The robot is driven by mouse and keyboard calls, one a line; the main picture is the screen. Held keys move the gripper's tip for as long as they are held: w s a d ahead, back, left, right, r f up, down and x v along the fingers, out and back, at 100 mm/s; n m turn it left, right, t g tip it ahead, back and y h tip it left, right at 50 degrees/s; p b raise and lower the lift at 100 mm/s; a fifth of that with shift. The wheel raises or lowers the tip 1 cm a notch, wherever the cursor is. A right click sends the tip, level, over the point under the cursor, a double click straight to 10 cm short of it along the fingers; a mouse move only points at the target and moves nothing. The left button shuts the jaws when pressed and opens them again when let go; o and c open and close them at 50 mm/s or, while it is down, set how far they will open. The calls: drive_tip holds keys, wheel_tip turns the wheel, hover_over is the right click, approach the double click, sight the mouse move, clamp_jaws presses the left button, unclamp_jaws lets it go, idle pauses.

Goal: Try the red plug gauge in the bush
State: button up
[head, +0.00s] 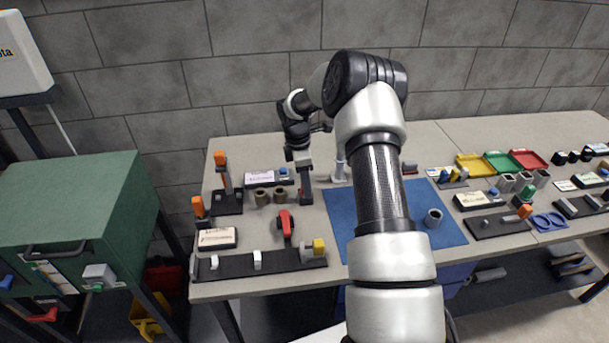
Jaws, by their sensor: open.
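A red-handled piece (286,222), which looks like the red plug gauge, lies on the table left of the blue mat. A grey hollow bush (433,217) stands on the right part of the blue mat (448,236), with its bore facing up. Two brown hollow bushes (271,196) stand behind the red piece. My gripper (306,198) is open and points down, right of the brown bushes and behind the red piece. It is apart from the grey bush. Its fingers are small and dark here, and my arm hides the middle of the mat.
A black rack with small blocks (258,266) runs along the front left edge. Orange-handled pieces (222,170) stand at the left. Several grey cylinders (524,181), a black stand (500,222) and coloured trays (503,161) fill the right side. A green cabinet (75,220) stands left.

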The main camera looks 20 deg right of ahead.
drive_tip(key=shift+c, duration=0.2)
clamp_jaws()
drive_tip(key=shift+r, duration=0.2)
